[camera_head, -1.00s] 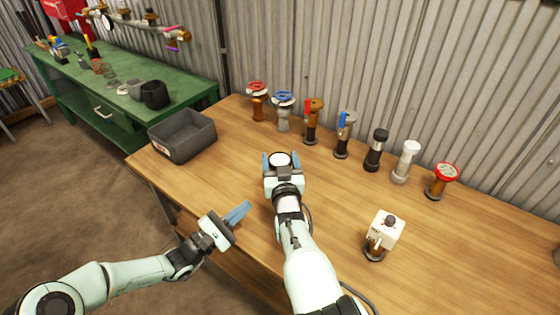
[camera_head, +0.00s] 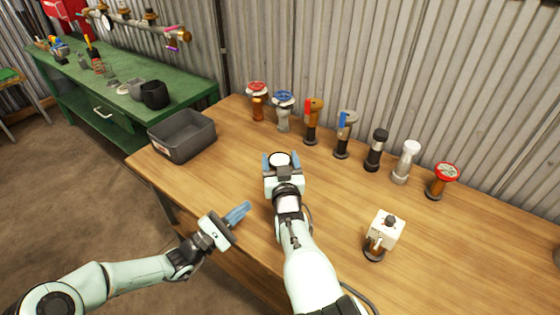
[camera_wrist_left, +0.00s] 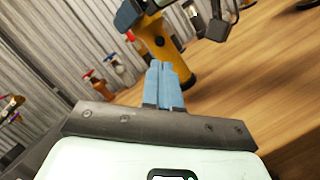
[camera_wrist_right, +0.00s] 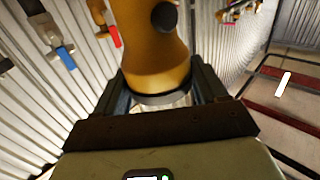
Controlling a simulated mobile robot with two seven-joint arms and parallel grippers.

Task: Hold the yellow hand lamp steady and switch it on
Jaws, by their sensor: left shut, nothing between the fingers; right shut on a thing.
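The yellow hand lamp (camera_wrist_right: 152,45) is upright between the fingers of my right gripper (camera_wrist_right: 165,92) in the right wrist view. A dark round button (camera_wrist_right: 164,15) shows on its side. In the head view my right gripper (camera_head: 281,160) hides the yellow body, and a pale round face shows between its fingers. The lamp (camera_wrist_left: 176,62) and its button (camera_wrist_left: 158,41) also show in the left wrist view. My left gripper (camera_wrist_left: 165,66) is shut and empty, its tips just below the button in the picture. Contact cannot be told. In the head view my left gripper (camera_head: 238,212) is lower left of the right one.
Several valves and fittings stand along the table's back, including a red-wheeled one (camera_head: 445,176). A grey bin (camera_head: 182,136) is at the table's left end. A white boxy fitting (camera_head: 385,229) stands at front right. A green bench (camera_head: 110,97) is beyond. The table centre is clear.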

